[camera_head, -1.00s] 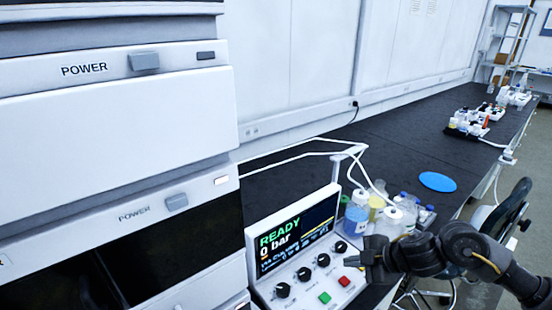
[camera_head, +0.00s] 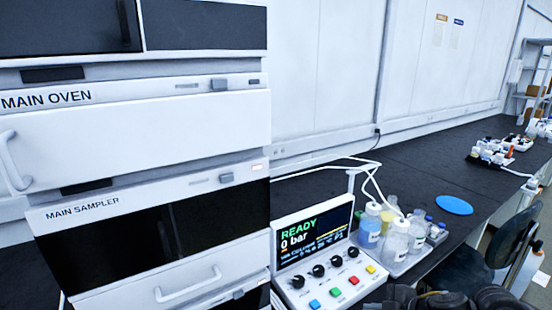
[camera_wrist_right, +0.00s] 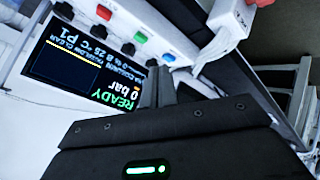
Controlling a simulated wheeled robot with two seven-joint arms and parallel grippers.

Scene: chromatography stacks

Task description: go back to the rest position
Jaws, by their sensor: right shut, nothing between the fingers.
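My right arm shows only as dark links (camera_head: 440,302) at the bottom edge of the head view, in front of the control panel's right corner. In the right wrist view my right gripper (camera_wrist_right: 162,80) is shut and empty, its fingers pointing towards the control panel (camera_wrist_right: 185,45) with its buttons and screen. I cannot tell the exact gap between fingertips and panel. My left gripper is not in view.
The instrument stack, with main oven (camera_head: 130,135) and main sampler (camera_head: 150,225), stands at left. The control panel (camera_head: 318,245) reads READY, 0 bar. Bottles (camera_head: 396,240) stand on a tray beside it. A blue disc (camera_head: 454,205) lies on the dark bench (camera_head: 420,165).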

